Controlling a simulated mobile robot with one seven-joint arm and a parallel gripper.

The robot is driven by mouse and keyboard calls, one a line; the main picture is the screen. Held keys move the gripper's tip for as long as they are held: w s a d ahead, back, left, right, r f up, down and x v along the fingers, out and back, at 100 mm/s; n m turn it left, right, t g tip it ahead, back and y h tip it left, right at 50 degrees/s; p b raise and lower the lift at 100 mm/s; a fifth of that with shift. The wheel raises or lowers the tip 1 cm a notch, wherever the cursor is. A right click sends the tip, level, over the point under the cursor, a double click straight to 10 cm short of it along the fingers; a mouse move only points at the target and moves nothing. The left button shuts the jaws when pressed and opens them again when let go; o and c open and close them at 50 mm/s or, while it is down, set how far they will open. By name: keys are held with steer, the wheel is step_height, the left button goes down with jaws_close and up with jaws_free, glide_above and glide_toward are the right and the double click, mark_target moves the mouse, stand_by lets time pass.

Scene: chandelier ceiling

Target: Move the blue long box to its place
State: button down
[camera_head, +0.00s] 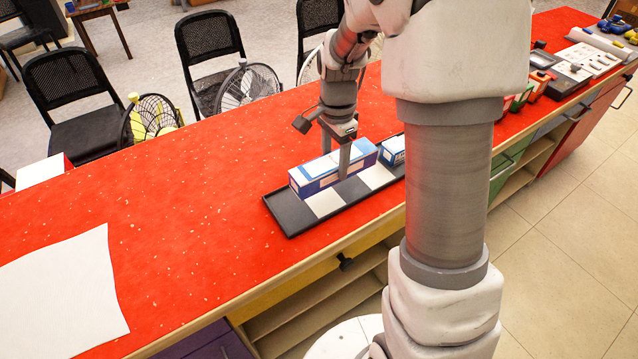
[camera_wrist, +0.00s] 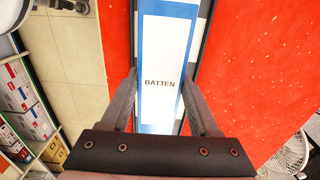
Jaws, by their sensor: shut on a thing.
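The blue long box (camera_head: 318,176) is blue and white and lies lengthwise on or just above a black tray (camera_head: 289,213) with white patches; I cannot tell whether it touches the tray. In the wrist view the long box (camera_wrist: 162,50) has a white top reading "BATTEN" with blue edges. My gripper (camera_head: 338,152) points down over the box with a finger on its near side. In the wrist view the gripper's fingers (camera_wrist: 158,92) are on both long sides of the box. A smaller blue and white box (camera_head: 393,150) is at the tray's right end, partly hidden by my arm.
The red counter (camera_head: 190,200) is clear to the left of the tray, apart from a white sheet (camera_head: 60,295). Several items (camera_head: 560,75) lie at the counter's far right.

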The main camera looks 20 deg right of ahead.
mark_target(319, 161)
steer(key=a+f, duration=0.2)
steer(key=a, duration=0.1)
steer(key=shift+w+a, duration=0.1)
steer(key=shift+a, duration=0.05)
steer(key=shift+f+b, duration=0.5)
steer(key=shift+f, duration=1.5)
steer(key=shift+f, duration=0.1)
steer(key=shift+c, duration=0.6)
jaws_free()
steer(key=shift+f, duration=0.1)
